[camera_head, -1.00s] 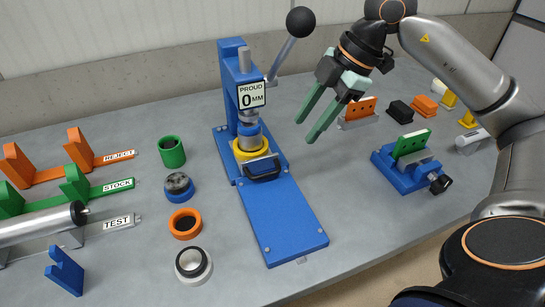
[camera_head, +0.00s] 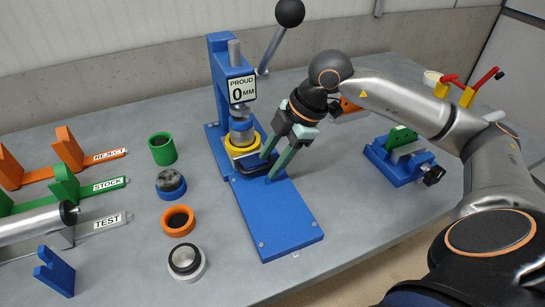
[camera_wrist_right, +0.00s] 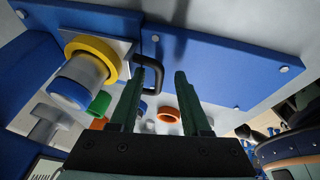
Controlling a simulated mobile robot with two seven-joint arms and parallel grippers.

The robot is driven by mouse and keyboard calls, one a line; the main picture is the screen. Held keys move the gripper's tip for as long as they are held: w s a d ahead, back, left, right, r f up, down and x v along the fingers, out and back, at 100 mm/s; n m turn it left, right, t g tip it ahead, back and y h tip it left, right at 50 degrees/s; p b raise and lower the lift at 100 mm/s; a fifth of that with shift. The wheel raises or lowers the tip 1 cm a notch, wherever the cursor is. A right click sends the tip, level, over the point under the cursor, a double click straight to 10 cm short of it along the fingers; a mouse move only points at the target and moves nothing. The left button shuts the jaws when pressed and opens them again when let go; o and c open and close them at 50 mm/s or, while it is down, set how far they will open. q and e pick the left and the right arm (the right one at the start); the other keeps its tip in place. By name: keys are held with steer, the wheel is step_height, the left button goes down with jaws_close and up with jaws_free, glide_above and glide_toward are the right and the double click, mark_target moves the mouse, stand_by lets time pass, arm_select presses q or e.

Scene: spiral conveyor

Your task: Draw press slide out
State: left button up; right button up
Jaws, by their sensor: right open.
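The blue press (camera_head: 222,85) stands upright at the back middle of the table, with a "PROUD 0 MM" sign (camera_head: 242,90) and a lever with a black ball (camera_head: 289,12). Under its ram sits a yellow ring (camera_head: 238,148) on the slide, with a black handle (camera_head: 246,168) at its front. The ring also shows in the wrist view (camera_wrist_right: 104,52), and so does the black loop handle (camera_wrist_right: 158,45). My right gripper (camera_head: 268,168) is open at the handle. In the wrist view, part of the handle shows between the fingertips; contact cannot be told. My left gripper is not in view.
The blue base plate (camera_head: 280,225) in front of the handle is bare. Left of it stand a green cup (camera_head: 162,148), a blue ring part (camera_head: 170,185), an orange ring (camera_head: 178,221) and a white ring part (camera_head: 186,262). A blue fixture (camera_head: 400,168) stands at right.

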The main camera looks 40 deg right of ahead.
jaws_close()
stand_by(1.4)
